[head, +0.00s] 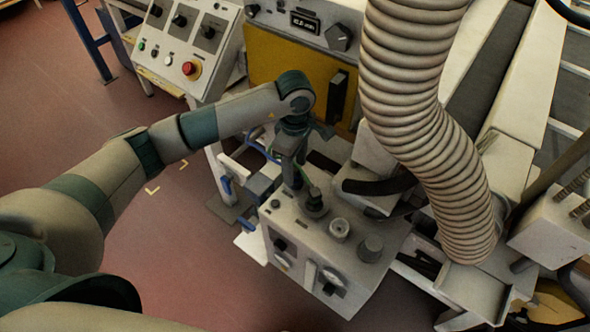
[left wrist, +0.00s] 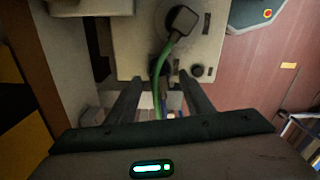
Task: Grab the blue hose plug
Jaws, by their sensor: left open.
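My left gripper (head: 292,182) points down over the back left part of a pale control box (head: 305,235). In the left wrist view its two fingers (left wrist: 160,80) are spread apart, with a green hose (left wrist: 157,88) running between them in the picture. The hose ends in a dark angled plug (left wrist: 183,20) on the box top. No plug that is clearly blue shows. A small blue piece (left wrist: 171,113) shows between the fingers, partly hidden, and I cannot tell what it is. Blue fittings (head: 226,186) show left of the box. My right gripper is not in view.
A large ribbed duct (head: 410,100) hangs close to the right of my left arm. A yellow-fronted cabinet (head: 295,75) and a button panel (head: 190,45) with a red button stand behind. The box top carries several knobs (head: 370,248). Red floor is free at left.

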